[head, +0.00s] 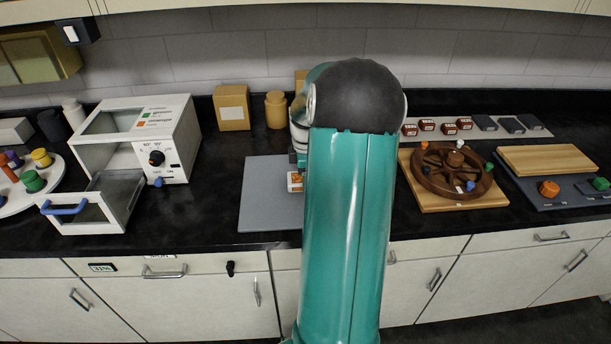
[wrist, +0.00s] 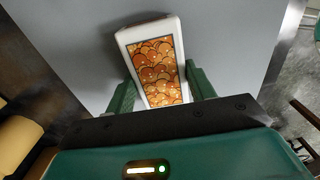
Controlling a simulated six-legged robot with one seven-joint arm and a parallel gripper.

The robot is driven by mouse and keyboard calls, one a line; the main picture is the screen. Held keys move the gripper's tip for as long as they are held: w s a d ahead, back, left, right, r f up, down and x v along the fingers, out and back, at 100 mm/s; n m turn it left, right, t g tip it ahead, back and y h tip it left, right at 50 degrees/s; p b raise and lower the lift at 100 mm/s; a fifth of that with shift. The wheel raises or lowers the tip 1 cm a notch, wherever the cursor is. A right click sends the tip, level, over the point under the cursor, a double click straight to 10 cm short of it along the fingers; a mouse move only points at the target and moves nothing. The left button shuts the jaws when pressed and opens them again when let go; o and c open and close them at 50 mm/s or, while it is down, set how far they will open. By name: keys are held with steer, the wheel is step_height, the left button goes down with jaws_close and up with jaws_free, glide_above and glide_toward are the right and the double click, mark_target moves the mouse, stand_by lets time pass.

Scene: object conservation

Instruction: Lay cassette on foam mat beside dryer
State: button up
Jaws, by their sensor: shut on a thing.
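The cassette (wrist: 157,66) is a white-framed block with an orange patterned face. In the wrist view it sits between the green fingers of my gripper (wrist: 162,92), which is shut on it. In the head view a small part of the cassette (head: 295,181) shows at the left edge of my arm, over the grey foam mat (head: 265,205). I cannot tell whether it touches the mat. The dryer (head: 140,140) is a white box with a dial, left of the mat. Its drawer (head: 95,205) with a blue handle is pulled out. My arm hides the mat's right side.
A wooden wheel (head: 452,170) on a board stands to the right of my arm. Several dark blocks lie on a strip behind it. A yellow box (head: 232,107) and a jar (head: 276,110) stand behind the mat. The mat's left part is clear.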

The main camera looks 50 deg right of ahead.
steer(key=o, duration=1.1)
steer(key=shift+f, duration=0.1)
steer(key=shift+c, duration=0.2)
step_height(320, 180, up, 12)
